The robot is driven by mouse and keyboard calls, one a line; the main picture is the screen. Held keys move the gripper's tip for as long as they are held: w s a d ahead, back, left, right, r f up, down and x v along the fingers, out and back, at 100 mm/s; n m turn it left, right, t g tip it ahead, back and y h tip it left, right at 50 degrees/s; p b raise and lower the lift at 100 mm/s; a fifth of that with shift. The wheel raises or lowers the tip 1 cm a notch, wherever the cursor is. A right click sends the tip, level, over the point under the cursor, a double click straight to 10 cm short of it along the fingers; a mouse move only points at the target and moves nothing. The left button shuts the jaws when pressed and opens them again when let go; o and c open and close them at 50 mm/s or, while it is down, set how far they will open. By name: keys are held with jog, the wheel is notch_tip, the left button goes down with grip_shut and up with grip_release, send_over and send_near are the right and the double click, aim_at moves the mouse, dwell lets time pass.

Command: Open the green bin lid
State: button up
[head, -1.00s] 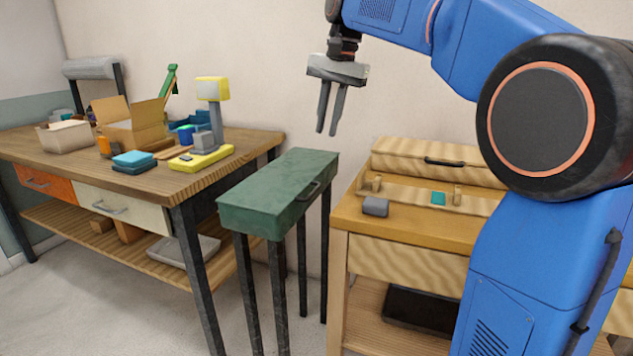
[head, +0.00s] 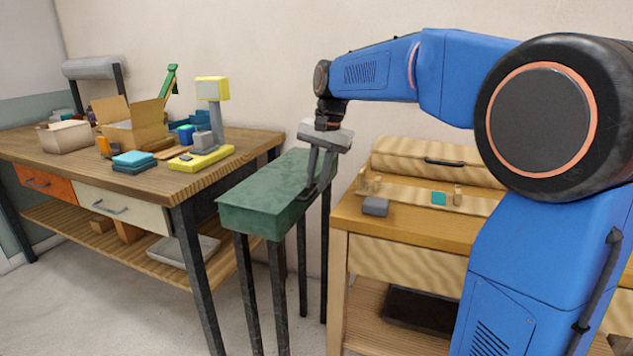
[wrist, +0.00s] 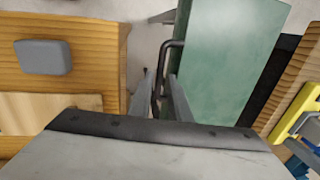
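The green bin (head: 265,215) stands on dark legs between the two benches, with its lid (head: 275,180) closed. A dark bar handle sits on its right side; in the wrist view the handle (wrist: 164,58) shows beside the green lid (wrist: 225,55). My gripper (head: 317,192) is lowered at that handle, fingers pointing down. In the wrist view its fingers (wrist: 160,80) are apart, one on each side of the handle bar. I cannot tell whether either finger touches the bar.
A wooden bench (head: 400,235) with a grey block (head: 375,206) and a long closed wooden box (head: 440,160) is close on the right. A cluttered workbench (head: 60,160) stands on the left, holding a yellow-based device (head: 200,158) and an open carton. Free air lies above the bin.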

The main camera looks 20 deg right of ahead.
jog(key=shift+f, duration=0.35)
jog(key=shift+c, duration=0.7)
grip_shut()
jog(key=shift+a+r, duration=0.1)
